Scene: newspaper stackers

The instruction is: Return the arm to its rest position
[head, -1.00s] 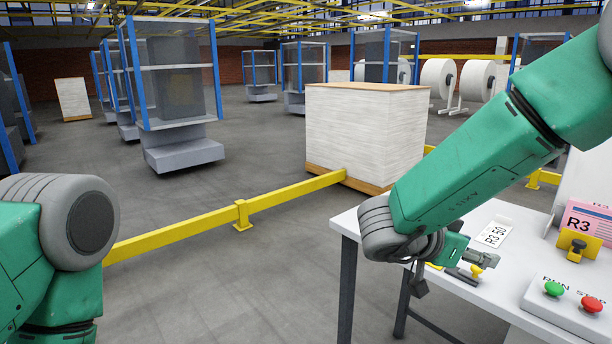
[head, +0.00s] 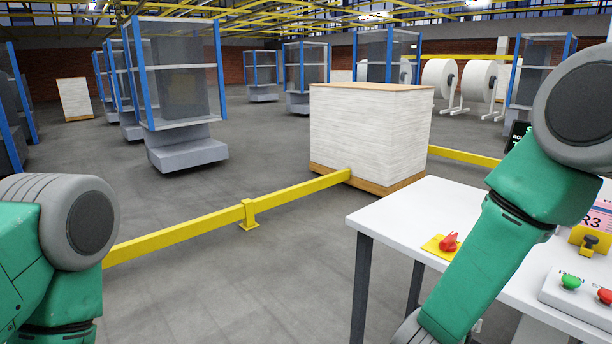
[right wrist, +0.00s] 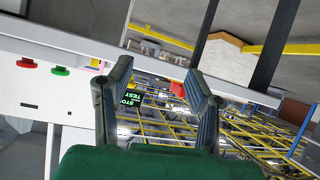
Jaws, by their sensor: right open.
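My right arm (head: 500,245) comes in from the right in the head view, bent and pointing down across the front of the white table (head: 400,212). Its gripper is below the head view's bottom edge. In the right wrist view my right gripper (right wrist: 160,82) is open, with two dark fingers apart and nothing seen between them in its grasp. My left arm (head: 60,235) is folded at the left edge of the head view; its gripper is not visible.
The table holds a red knob (head: 449,241) on a yellow plate and a button box (head: 580,295) with green and red buttons. A yellow rail (head: 200,222) runs before a wrapped paper stack (head: 365,135) on a pallet.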

